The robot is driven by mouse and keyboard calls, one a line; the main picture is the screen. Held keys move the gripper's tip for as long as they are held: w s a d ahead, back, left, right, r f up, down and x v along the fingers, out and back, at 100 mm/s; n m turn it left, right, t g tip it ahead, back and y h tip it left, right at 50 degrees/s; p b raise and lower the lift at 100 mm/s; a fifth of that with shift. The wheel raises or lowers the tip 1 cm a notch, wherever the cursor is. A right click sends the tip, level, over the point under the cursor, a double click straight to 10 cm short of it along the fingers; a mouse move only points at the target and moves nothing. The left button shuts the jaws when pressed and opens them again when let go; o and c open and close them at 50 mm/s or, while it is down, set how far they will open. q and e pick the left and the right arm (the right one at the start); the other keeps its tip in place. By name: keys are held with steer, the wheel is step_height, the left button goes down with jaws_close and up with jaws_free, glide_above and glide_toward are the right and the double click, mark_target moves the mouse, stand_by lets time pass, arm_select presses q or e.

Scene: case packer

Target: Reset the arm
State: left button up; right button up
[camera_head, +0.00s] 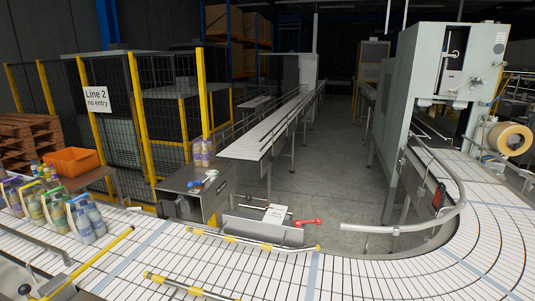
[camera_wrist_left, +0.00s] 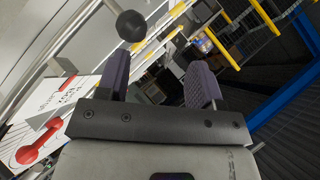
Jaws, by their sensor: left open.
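My left gripper (camera_wrist_left: 160,82) shows in the left wrist view with its two ridged, purple-grey fingers spread apart. No object is visible held between them. A dark round knob (camera_wrist_left: 131,26) appears beyond the fingers at the top. A red handle (camera_wrist_left: 42,143) lies beside a white labelled plate (camera_wrist_left: 62,98) at the left of that view. Neither of my grippers can be made out in the head view, and my right gripper is in neither view.
In the head view, a white slatted conveyor (camera_head: 350,275) curves across the front. Bottle packs (camera_head: 88,222) stand on its left. A metal box (camera_head: 195,190) with a blue handle and a tray (camera_head: 262,230) near a red handle (camera_head: 307,222) stand behind it. Yellow-posted fencing (camera_head: 140,118) is behind.

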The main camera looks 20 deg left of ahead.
arm_select(q)
steer(key=s+d+f+n+g+h+p, duration=0.2)
steer(key=s+d+f+g+h+p, duration=0.1)
steer(key=s+d, duration=0.6)
steer(key=s+d+f+n+g+h+p, duration=0.2)
steer(key=s+d+f+h+p, duration=0.1)
steer(key=s+d+f, duration=0.3)
steer(key=s+d, duration=0.2)
steer(key=s, duration=0.1)
steer(key=shift+d+g+h+p, duration=0.3)
steer(key=shift+d+g+p, duration=0.05)
steer(key=shift+d+g, duration=0.05)
steer(key=shift+f, duration=0.1)
stand_by(0.6)
